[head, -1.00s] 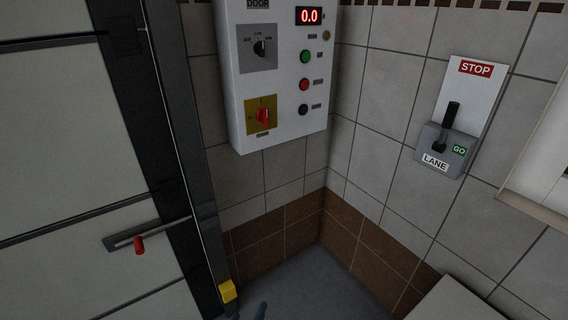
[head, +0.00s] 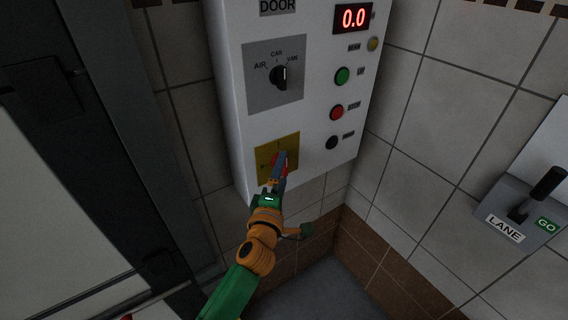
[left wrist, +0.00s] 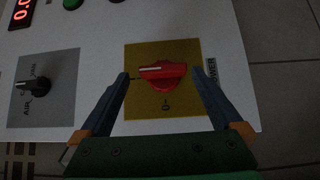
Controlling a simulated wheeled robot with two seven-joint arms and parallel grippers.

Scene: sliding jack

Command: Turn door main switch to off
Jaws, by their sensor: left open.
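The red rotary switch (head: 279,160) sits on a yellow plate (head: 291,140) low on the white door box, mostly hidden by my left gripper in the head view. In the left wrist view the red knob (left wrist: 163,75) shows clearly on its yellow plate (left wrist: 147,52), with a POWER label at the right. Its white mark points to picture left, away from the "0" mark below the knob. My left gripper (head: 276,177) is open, its fingertips (left wrist: 160,78) on either side of the knob. I cannot tell whether they touch it.
Above the switch are a black selector knob (head: 279,77), a green button (head: 342,76), a red button (head: 337,112) and a black button (head: 331,142). The display (head: 353,18) reads 0.0. A LANE lever box (head: 515,213) is on the right wall.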

